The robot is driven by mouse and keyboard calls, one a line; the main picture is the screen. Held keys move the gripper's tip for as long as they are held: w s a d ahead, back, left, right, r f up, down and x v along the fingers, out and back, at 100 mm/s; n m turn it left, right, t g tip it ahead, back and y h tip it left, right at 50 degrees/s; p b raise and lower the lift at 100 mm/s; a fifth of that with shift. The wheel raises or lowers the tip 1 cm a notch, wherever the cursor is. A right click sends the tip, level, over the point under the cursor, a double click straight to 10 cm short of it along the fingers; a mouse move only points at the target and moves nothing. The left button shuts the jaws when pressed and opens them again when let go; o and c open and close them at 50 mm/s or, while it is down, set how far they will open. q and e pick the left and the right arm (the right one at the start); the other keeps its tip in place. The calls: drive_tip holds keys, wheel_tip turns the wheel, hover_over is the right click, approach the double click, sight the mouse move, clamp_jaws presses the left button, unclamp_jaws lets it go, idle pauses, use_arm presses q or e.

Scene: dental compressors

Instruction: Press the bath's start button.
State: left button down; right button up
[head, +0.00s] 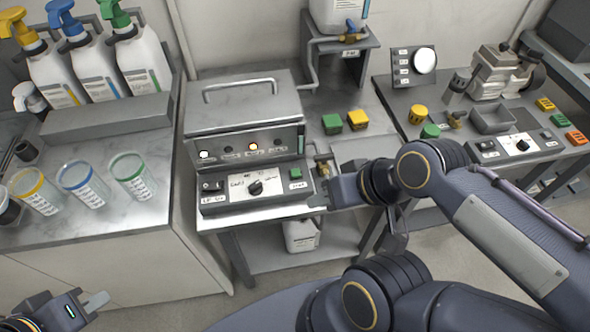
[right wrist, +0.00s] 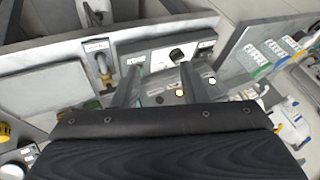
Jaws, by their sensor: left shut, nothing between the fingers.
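The bath (head: 243,105) is a metal box with a handled lid, left of centre in the head view. Its front control panel (head: 228,199) carries a dark switch, a black knob (head: 256,188) and a green start button (head: 295,174) at the right end. My right gripper (head: 318,199) is just right of and below the button, apart from it as far as I can tell. In the right wrist view its fingers (right wrist: 160,84) stand apart with nothing held; the left-hand finger partly hides the START end of the panel. My left gripper (head: 98,301) is shut and empty at the lower left.
Yellow, blue and green pump bottles (head: 144,58) and lidded cups (head: 133,176) stand on the left counter. A brass valve (head: 322,168) is right of the bath. Green and yellow blocks (head: 358,120) lie behind it. Another bench (head: 480,125) with equipment stands at right.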

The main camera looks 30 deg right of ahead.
clamp_jaws()
idle(1.4)
